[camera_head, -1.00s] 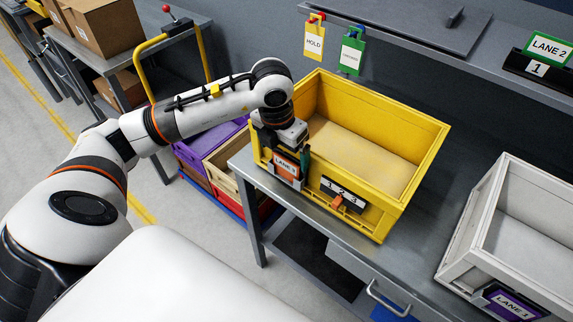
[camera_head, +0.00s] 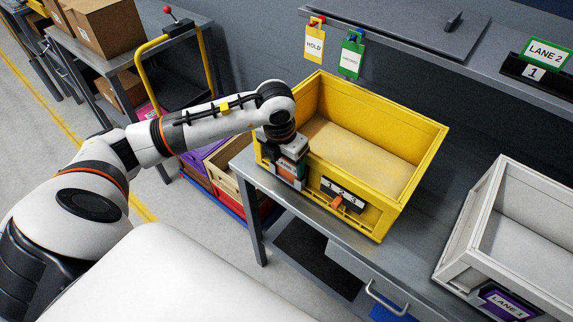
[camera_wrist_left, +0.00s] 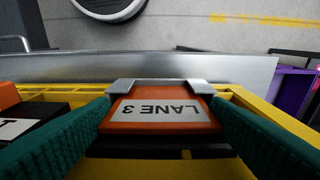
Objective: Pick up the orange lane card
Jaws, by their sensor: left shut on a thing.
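The orange lane card (camera_head: 287,169) is at the front left of the yellow bin (camera_head: 367,210), mostly covered by my left gripper (camera_head: 289,167) in the head view. In the left wrist view the card (camera_wrist_left: 160,127) shows its white "LANE 3" label upside down. The green finger pads of my left gripper (camera_wrist_left: 162,115) stand at its two side edges, shut on it. A metal holder (camera_wrist_left: 160,86) borders the card at its top edge and corners. I cannot tell whether the card is clear of it. My right gripper is not in view.
A black number plate with an orange clip (camera_head: 343,193) sits on the bin's front beside the gripper. A white bin (camera_head: 487,205) with a purple lane card stands on the right. Hold and green tags hang from the shelf (camera_head: 400,30) behind.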

